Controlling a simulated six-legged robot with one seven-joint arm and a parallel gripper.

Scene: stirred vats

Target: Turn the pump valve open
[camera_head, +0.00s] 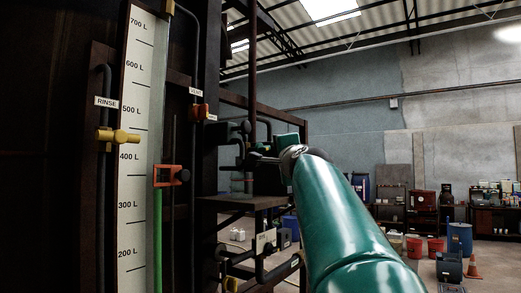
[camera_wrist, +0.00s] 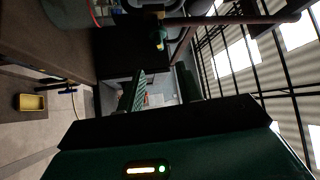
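No label that I can read says pump, so I cannot tell which valve is the pump valve. In the head view my arm hides most of the gripper, which is out near the dark pipework.
A level gauge (camera_head: 135,150) marked in litres, with a red-orange slider (camera_head: 170,176), stands at the left. A dark metal shelf (camera_head: 240,202) juts out below the pipework. A blue drum (camera_head: 460,239), red buckets and a traffic cone (camera_head: 473,267) stand at the right.

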